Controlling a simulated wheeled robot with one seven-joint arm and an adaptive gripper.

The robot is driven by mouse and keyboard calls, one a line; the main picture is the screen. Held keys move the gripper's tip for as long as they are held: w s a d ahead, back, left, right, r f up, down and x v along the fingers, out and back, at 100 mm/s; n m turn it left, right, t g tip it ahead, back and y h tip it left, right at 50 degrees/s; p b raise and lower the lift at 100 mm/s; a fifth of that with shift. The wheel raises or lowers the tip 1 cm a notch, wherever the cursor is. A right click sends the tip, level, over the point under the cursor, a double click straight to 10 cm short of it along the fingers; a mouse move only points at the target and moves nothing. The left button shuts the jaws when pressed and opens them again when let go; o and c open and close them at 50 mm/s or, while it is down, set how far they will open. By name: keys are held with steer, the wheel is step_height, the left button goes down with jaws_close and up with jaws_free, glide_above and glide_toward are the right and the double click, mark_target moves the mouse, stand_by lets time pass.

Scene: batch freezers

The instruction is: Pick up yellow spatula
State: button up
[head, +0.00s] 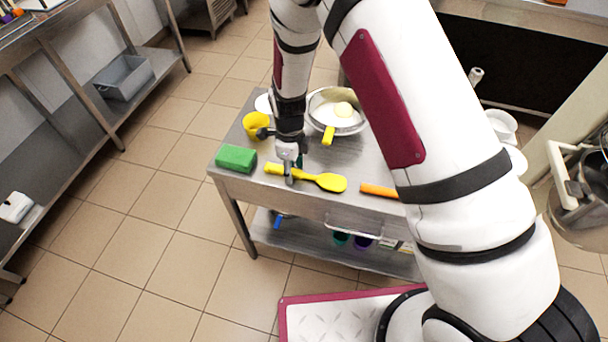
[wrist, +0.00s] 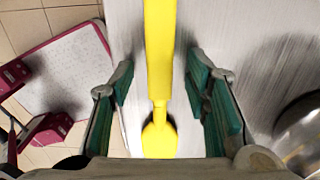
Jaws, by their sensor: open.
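The yellow spatula (head: 328,182) lies flat near the front edge of the steel table, its broad end to the right and its handle to the left. My gripper (head: 289,175) points down at its handle side. In the wrist view the spatula (wrist: 159,45) runs top to bottom between the two green-padded fingers of my gripper (wrist: 160,85). The fingers are open, with a gap on each side of the spatula. I cannot tell how high the fingertips are above the table.
On the steel table (head: 245,183), a green sponge (head: 236,158) lies left of my gripper and a yellow cup (head: 255,124) behind it. A pan (head: 318,112) with a yellow handle stands behind the spatula. An orange object (head: 378,190) lies to the right.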

steer(key=shift+f, duration=0.15)
jaws_close()
